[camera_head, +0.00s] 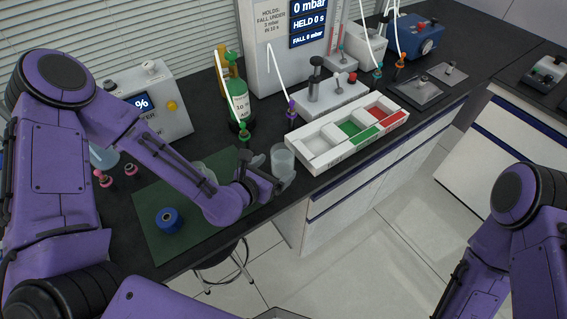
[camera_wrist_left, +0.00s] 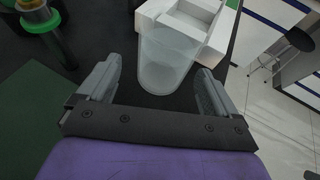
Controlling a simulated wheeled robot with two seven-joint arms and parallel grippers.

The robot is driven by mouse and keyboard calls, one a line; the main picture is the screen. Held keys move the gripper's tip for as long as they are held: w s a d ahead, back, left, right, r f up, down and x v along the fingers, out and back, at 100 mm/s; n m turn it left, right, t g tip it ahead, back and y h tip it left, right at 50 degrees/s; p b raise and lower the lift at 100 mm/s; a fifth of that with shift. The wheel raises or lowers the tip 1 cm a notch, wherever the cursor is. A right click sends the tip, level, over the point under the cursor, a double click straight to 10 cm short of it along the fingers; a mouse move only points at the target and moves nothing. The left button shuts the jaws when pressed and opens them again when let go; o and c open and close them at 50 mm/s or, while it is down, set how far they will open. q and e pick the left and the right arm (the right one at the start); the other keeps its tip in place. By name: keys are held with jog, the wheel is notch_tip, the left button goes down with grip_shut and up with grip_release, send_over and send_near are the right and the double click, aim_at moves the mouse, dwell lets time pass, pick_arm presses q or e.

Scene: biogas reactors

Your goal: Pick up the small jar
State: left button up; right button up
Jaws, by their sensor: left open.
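The small jar (camera_head: 283,157) is a clear, frosted cup standing upright on the black bench, just left of the white tray's near end. In the left wrist view the jar (camera_wrist_left: 165,65) lies ahead of and between my open left fingers, its near end reaching between the fingertips. My left gripper (camera_head: 273,172) is open and low over the bench beside the jar; in the wrist view both fingers (camera_wrist_left: 157,85) show with gaps to the jar. I cannot tell whether a finger touches it. My right arm shows at the lower right, its gripper out of view.
The white tray (camera_head: 318,157) with green and red sections stands right behind the jar. A green bottle (camera_head: 238,100) and a purple-topped fitting (camera_head: 291,112) stand behind. The bench's front edge is close.

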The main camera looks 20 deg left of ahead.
aim_at(277, 169)
pick_arm(q)
jog(key=p+x, duration=0.1)
jog(key=x, duration=0.3)
jog(key=shift+d+f, duration=0.15)
jog(key=shift+d, duration=0.05)
jog(key=c, duration=1.3)
